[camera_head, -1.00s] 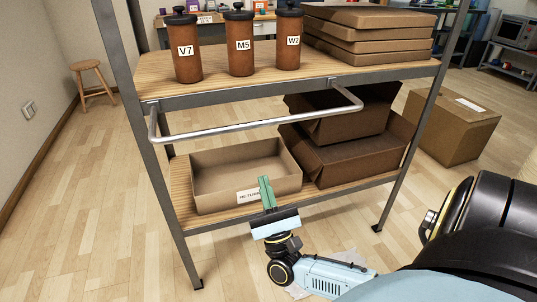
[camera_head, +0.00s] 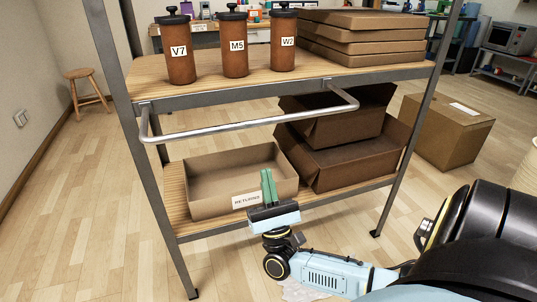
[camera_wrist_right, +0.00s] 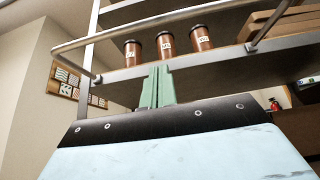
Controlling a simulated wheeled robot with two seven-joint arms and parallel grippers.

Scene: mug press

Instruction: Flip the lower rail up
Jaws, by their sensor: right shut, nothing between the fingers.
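The lower rail (camera_head: 245,129) is a grey metal bar that sticks out in front of the shelf unit, on arms hinged below the upper shelf's front edge. It hangs lower than that shelf and level with the gap above the lower shelf. It also shows across the top of the right wrist view (camera_wrist_right: 165,24). My right gripper (camera_head: 267,174) has green fingers, shut and empty, pointing up. My left gripper is not in view.
The upper shelf (camera_head: 215,88) holds three brown canisters (camera_head: 235,45) and stacked flat boxes (camera_head: 362,40). The lower shelf (camera_head: 177,205) holds an open "RETURNS" tray (camera_head: 215,201) and open brown boxes (camera_head: 350,155). A closed carton (camera_head: 445,130) stands on the floor at right.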

